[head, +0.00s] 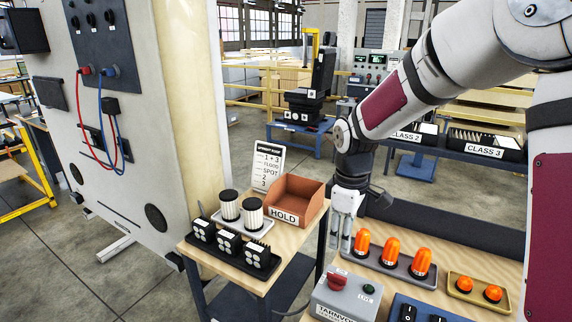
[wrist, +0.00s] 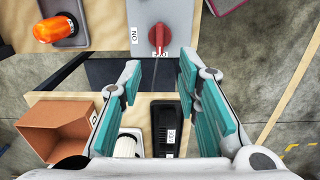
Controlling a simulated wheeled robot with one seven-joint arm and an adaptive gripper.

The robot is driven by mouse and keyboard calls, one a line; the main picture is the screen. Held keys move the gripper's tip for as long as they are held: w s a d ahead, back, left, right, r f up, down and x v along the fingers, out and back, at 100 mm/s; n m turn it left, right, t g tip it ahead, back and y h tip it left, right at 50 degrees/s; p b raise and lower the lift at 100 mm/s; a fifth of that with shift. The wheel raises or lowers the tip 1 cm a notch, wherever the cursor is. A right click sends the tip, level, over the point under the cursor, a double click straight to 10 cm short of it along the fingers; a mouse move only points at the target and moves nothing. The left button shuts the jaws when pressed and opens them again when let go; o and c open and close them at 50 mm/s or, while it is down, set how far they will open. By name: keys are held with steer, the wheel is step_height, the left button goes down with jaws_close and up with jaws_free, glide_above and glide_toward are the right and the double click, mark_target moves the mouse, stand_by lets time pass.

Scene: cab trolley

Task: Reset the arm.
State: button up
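My gripper (head: 341,240) hangs from my arm with its fingers pointing down, over the gap between the small trolley and the longer wooden bench. In the wrist view its two teal-padded fingers (wrist: 158,85) stand apart with nothing held between them. The red rotary knob (wrist: 158,38) on the grey box shows beyond the fingertips. The trolley's orange-brown HOLD bin (head: 297,200) is left of the gripper in the head view. In the wrist view the bin (wrist: 55,128) lies left of the fingers, and a black unit (wrist: 168,115) shows between them, lower down.
The trolley also carries white cylinders (head: 252,214), black lamp units (head: 229,243) and a sign card (head: 268,163). The bench holds the grey box (head: 345,298), orange beacons (head: 391,250) and low orange lamps (head: 480,288). A tall panel (head: 120,130) with cables stands left.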

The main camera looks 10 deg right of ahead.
steer(key=s+r+m+t, duration=0.2)
steer(key=s+r+m, duration=0.3)
steer(key=s+r, duration=0.3)
steer(key=s+r+m+t, duration=0.3)
steer(key=s+r+m, duration=0.2)
steer(key=s, duration=1)
step_height(320, 180, up, 3)
steer(key=shift+s+f+m, duration=0.1)
steer(key=shift+s+m, duration=0.05)
steer(key=shift+m, duration=0.25)
